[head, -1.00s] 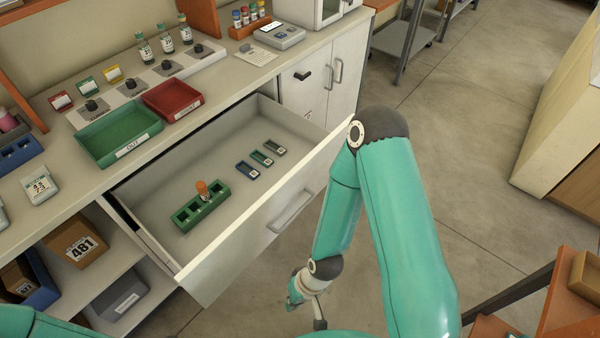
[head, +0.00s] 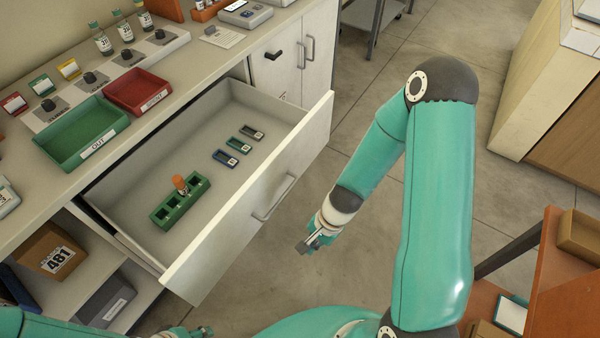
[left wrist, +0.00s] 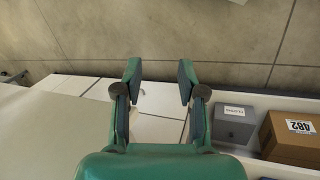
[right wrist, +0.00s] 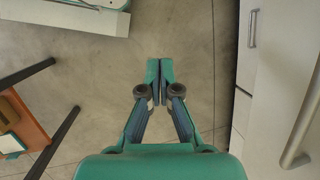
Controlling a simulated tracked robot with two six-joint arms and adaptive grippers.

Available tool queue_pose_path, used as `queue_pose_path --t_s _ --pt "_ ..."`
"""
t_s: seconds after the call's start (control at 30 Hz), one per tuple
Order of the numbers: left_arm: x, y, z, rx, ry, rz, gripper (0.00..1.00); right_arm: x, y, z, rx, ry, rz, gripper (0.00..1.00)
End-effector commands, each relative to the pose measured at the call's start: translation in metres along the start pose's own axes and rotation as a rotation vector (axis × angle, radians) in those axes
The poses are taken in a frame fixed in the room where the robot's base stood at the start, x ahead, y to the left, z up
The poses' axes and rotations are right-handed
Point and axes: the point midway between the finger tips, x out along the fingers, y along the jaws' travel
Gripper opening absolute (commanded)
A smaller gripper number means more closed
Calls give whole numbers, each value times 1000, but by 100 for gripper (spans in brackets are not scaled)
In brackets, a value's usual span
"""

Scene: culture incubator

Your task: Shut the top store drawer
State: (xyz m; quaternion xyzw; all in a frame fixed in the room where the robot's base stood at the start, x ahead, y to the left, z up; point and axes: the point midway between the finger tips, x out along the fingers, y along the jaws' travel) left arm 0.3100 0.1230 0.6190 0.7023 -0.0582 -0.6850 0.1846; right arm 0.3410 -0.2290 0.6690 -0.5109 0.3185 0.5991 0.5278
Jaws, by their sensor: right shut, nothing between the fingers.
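The top store drawer (head: 250,222) is pulled well out from under the counter, with its inside showing. Its bar handle (head: 275,198) is on the front panel. A green rack (head: 180,203) holding one orange-capped vial (head: 181,184) and several small holders (head: 226,159) lie inside. My right gripper (head: 308,245) is shut and empty, in front of the drawer face and apart from it. Its closed fingertips show in the right wrist view (right wrist: 160,65). My left gripper (head: 205,331) is at the bottom edge; the left wrist view shows its fingers (left wrist: 160,80) open and empty.
Green (head: 85,158) and red (head: 138,92) trays sit on the counter above. An orange-topped stand (head: 565,262) is at the right. The floor before the drawer is clear.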

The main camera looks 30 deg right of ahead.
Motion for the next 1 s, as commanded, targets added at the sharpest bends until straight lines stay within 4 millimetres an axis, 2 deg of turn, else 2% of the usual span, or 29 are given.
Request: queue_pose_path --t_s 0.03,0.1,0.2,0.3,0.4,0.5,0.67,1.0 --pt "10 -4 0 0 0 0 40 -11 -6 -20 211 -8 -55 0" --pt "16 -6 0 0 0 0 40 -32 -18 -38 494 -48 -142 0" --pt "24 -8 0 0 0 0 40 -67 -38 -65 833 -124 -292 0" --pt "28 -10 0 0 0 0 40 -102 -54 -89 1073 -202 -439 0" --pt "31 -11 0 0 0 0 40 -128 -64 -106 1216 -262 -547 0" --pt "33 -12 0 0 0 0 40 -140 -70 -115 1282 -296 -602 0" --pt "38 -14 0 0 0 0 40 -131 -80 -118 1297 -307 -614 0" --pt "58 -21 0 0 0 0 40 -76 -117 -126 1294 -305 -608 0"
